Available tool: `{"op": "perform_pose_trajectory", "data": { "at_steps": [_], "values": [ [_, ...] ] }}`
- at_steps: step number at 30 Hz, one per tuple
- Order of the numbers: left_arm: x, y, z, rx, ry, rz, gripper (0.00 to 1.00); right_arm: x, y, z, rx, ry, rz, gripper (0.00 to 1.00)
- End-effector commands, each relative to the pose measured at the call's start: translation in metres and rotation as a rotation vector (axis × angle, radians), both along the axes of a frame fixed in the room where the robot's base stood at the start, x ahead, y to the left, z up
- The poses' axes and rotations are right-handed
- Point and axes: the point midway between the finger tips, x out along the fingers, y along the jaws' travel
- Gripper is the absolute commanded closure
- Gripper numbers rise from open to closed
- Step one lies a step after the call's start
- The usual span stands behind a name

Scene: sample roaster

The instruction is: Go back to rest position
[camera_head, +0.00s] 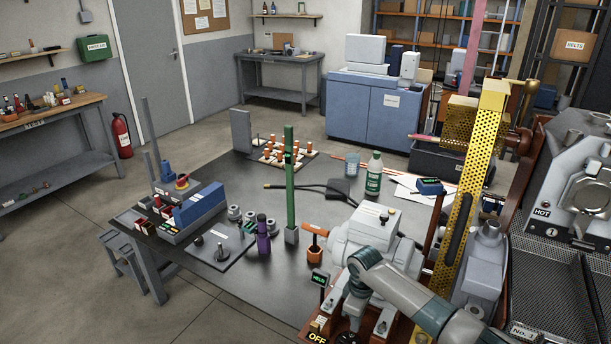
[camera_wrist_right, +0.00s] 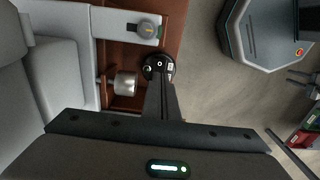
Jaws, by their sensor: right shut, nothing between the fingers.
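My right arm comes in from the lower right in the head view and bends down at the front of the pale roaster (camera_head: 372,236). My right gripper (camera_head: 352,318) points down there, partly hidden by its own wrist. In the wrist view the right gripper (camera_wrist_right: 161,88) has its fingers together, with nothing between them. Its tips are at or just above a round black knob (camera_wrist_right: 158,66) on the reddish-brown base (camera_wrist_right: 172,30). I cannot tell whether they touch it.
An OFF sign (camera_head: 317,338) and a small HELD display (camera_head: 319,280) are close to the right gripper. A yellow perforated column (camera_head: 466,190) rises just right of the roaster. A green post (camera_head: 290,180) and a purple bottle (camera_head: 263,238) stand on the dark table.

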Motion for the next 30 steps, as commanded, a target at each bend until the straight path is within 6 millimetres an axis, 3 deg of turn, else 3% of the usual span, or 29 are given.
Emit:
{"op": "perform_pose_trajectory", "data": {
  "at_steps": [8,19,25,30],
  "values": [
    [0.0,0.0,0.0,0.0,0.0,0.0,0.67,-0.036,0.029,-0.022,0.044,-0.001,0.007,1.0],
    [0.0,0.0,0.0,0.0,0.0,0.0,0.67,-0.143,0.089,-0.051,0.182,-0.048,-0.073,1.0],
    [0.0,0.0,0.0,0.0,0.0,0.0,0.67,-0.199,0.096,-0.049,0.239,-0.088,-0.183,1.0],
    [0.0,0.0,0.0,0.0,0.0,0.0,0.67,-0.245,0.085,-0.041,0.264,-0.125,-0.304,1.0]
  ]
}}
